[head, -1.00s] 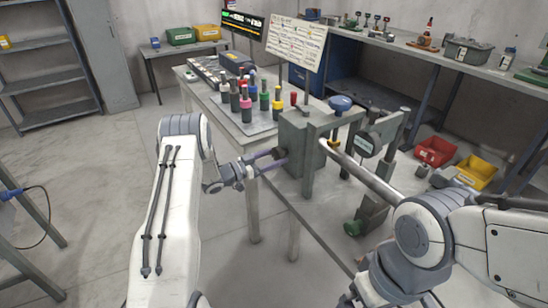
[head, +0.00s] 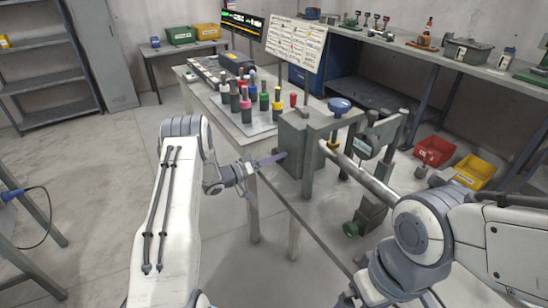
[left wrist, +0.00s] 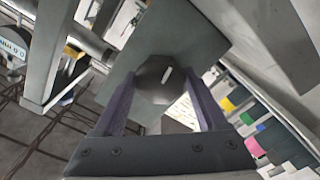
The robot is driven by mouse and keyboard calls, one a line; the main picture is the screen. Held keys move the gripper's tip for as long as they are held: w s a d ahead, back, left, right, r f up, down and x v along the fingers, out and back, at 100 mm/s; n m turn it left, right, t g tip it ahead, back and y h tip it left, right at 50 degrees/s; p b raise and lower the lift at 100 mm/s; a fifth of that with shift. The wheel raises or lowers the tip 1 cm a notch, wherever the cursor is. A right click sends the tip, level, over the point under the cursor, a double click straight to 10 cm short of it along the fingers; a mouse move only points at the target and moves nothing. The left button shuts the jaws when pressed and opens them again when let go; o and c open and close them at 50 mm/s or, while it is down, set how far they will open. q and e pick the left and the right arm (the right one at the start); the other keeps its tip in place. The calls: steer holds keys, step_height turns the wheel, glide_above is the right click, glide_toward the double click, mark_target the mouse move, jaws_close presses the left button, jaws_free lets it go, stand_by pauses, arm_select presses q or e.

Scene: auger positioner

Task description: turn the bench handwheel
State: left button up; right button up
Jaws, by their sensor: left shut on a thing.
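The handwheel shows in the left wrist view as a dark faceted knob (left wrist: 158,80) with a white mark, on the face of a grey block. In the head view the grey block (head: 297,150) stands at the near end of the bench fixture, and the knob is mostly hidden by my fingers. My left gripper (head: 272,160) reaches it from the left. Its two purple fingers (left wrist: 163,92) lie on opposite sides of the knob and are shut on it. My right arm is at the lower right; its gripper is not visible.
A blue-topped knob (head: 340,104) and a long metal tube (head: 358,172) belong to the fixture. Red (head: 434,151) and yellow (head: 474,171) bins lie at right.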

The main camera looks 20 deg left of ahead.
arm_select(q)
steer(key=n, duration=0.4)
steer(key=shift+r+n+p, duration=0.1)
steer(key=shift+n+p, duration=0.2)
steer(key=shift+p, duration=0.1)
steer(key=shift+n+p, duration=0.3)
steer(key=shift+n, duration=1.6)
steer(key=shift+a, duration=0.1)
steer(key=o, duration=1.3)
steer(key=b+v, duration=0.1)
steer(key=v, duration=0.9)
